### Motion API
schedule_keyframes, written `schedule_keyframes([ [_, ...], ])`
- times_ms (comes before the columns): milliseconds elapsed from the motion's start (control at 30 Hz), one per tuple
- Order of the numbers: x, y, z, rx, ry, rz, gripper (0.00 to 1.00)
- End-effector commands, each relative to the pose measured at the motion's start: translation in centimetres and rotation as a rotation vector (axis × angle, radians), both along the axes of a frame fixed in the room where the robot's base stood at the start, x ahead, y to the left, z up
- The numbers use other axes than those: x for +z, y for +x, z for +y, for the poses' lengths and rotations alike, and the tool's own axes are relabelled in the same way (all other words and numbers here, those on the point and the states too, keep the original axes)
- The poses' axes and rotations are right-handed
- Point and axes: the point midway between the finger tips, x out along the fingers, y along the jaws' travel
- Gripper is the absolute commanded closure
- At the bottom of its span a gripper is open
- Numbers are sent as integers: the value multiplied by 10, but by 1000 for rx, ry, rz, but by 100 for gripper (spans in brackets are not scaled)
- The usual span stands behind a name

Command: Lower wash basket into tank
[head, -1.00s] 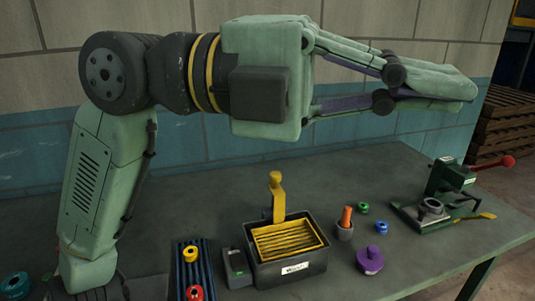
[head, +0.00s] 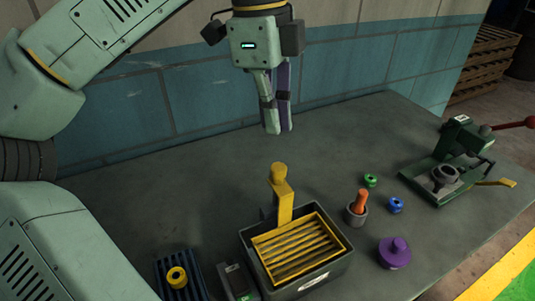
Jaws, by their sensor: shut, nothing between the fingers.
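The wash basket (head: 297,247) is yellow and slatted, with a tall yellow handle (head: 281,190) rising at its back edge. It sits at the top of the dark grey tank (head: 320,274), its rim near the tank's rim; how deep it reaches inside is hidden. My gripper (head: 279,131) points down above and behind the handle, apart from it. Its fingers are shut and empty.
A dark ribbed tray (head: 196,288) with a yellow ring (head: 177,277) and a small grey box (head: 237,281) stand left of the tank. Right of it are a cup with an orange peg (head: 357,208), green (head: 370,181) and blue (head: 395,205) rings, a purple knobbed part (head: 394,253) and a green press (head: 460,160).

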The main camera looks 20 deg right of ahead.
Motion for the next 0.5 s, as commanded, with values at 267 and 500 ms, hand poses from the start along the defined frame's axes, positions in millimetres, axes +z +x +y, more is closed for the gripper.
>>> schedule_keyframes([
  [267,0,2,3,23,23,1,100],
  [500,-5,1,3,20,21,2,100],
])
